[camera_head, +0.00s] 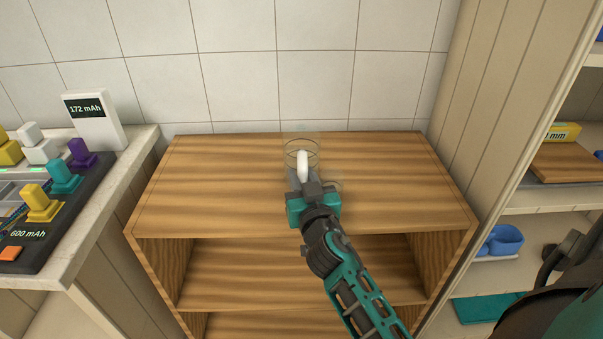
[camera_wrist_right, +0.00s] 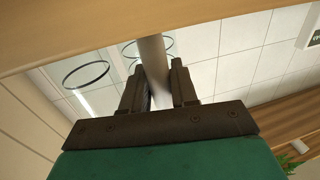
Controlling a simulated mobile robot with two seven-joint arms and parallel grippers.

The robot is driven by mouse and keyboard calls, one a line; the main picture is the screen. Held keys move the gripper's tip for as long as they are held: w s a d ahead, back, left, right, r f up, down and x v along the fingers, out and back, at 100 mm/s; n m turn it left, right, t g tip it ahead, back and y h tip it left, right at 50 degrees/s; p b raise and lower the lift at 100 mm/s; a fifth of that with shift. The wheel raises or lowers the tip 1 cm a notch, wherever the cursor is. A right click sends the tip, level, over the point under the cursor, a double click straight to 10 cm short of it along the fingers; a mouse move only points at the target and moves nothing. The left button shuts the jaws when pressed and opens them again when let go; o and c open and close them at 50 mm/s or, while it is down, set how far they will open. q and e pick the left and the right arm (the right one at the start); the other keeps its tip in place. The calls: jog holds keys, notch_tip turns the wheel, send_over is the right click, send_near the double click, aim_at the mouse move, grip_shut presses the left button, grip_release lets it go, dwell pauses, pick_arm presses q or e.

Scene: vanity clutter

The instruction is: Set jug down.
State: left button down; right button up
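The jug (camera_head: 302,146) looks like clear glass with dark rim lines and a pale upright handle. It is over the back middle of the wooden shelf unit's top (camera_head: 230,180); I cannot tell whether its base touches the wood. My right gripper (camera_head: 302,172) reaches in from the front. In the wrist view the right gripper (camera_wrist_right: 160,85) has its fingers on both sides of the pale handle (camera_wrist_right: 152,58) and looks shut on it. The clear body is hard to make out. My left gripper is not in view.
The unit's top is otherwise bare to the left and right. A tiled wall stands behind it. A counter (camera_head: 85,255) with coloured blocks and a white display box (camera_head: 93,120) is at the left. A panelled side wall (camera_head: 478,90) and shelves with a blue container (camera_head: 503,239) are at the right.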

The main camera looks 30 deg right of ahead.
grip_shut()
